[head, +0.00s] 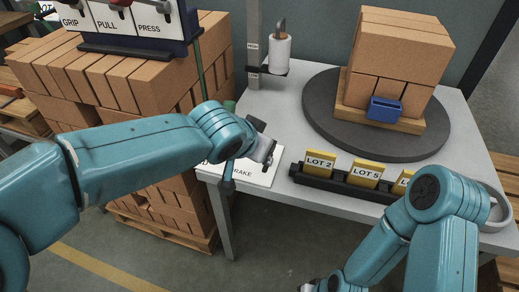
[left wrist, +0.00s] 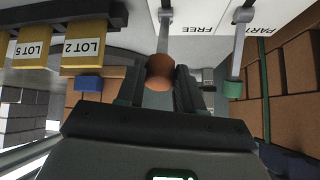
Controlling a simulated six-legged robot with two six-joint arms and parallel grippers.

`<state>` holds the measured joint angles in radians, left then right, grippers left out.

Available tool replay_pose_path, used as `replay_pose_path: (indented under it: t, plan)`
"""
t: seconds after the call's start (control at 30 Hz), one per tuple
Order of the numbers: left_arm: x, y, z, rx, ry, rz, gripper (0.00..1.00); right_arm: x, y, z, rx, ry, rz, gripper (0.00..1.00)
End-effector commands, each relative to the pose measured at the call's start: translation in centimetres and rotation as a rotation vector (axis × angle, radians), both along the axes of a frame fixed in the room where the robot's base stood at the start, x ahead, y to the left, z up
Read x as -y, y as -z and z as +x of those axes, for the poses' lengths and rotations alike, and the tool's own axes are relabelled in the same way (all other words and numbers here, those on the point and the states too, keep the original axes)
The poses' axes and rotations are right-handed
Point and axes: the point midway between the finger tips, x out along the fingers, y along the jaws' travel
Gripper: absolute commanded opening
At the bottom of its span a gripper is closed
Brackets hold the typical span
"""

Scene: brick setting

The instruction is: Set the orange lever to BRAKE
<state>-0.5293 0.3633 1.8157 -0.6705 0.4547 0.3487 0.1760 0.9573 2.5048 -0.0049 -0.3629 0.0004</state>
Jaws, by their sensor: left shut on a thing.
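The orange lever's round knob (left wrist: 160,72) sits between the two fingers of my left gripper (left wrist: 157,88) in the left wrist view. The fingers are shut on it. Its grey shaft runs up to a white panel (left wrist: 200,20), where the word FREE reads upside down beside it. In the head view my left gripper (head: 265,152) is over the white panel (head: 262,176) at the table's left corner and hides the lever. Part of the word BRAKE shows at the panel's front. My right gripper (head: 310,286) is cut off by the bottom edge; its jaws cannot be made out.
A green-knobbed lever (left wrist: 232,88) stands beside the orange one. A black rack with yellow LOT cards (head: 365,174) lies to the right. Behind it, a dark turntable (head: 320,130) carries bricks and a blue block (head: 385,108). Stacked bricks (head: 130,75) stand left of the table.

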Motion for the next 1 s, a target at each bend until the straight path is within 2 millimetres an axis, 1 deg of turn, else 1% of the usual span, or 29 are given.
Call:
replay_pose_path:
  t: [0.03,0.13,0.57,0.6,0.63,0.67,0.93,1.0]
  plan:
    - [0.03,0.3,-0.11,-0.006,-0.002,-0.001,0.0,0.0,0.33,0.0,0.0,0.0,0.0,0.45]
    - [0.06,0.32,-0.07,-0.007,-0.001,0.0,0.0,0.0,0.48,0.0,0.0,0.0,0.0,0.45]
    - [0.05,0.57,-0.23,-0.014,-0.002,0.003,0.0,0.0,0.53,0.0,0.0,0.0,0.0,0.45]
    - [0.04,0.59,-0.26,-0.015,-0.001,0.004,0.46,0.0,0.53,0.0,0.0,0.0,0.0,0.45]
    - [0.03,0.6,-0.29,-0.015,-0.001,0.004,0.55,0.0,0.54,0.0,0.0,0.0,0.0,0.45]
    - [0.03,0.57,-0.28,-0.014,-0.001,0.004,0.62,0.0,0.54,0.0,0.0,0.0,0.0,0.45]
    - [-0.03,0.33,-0.33,-0.007,0.0,0.002,0.62,0.0,0.51,0.0,0.0,0.0,0.0,0.45]
    - [-0.11,0.0,-0.49,-0.006,0.0,0.001,0.62,0.0,0.41,-0.01,0.0,0.0,0.0,0.45]
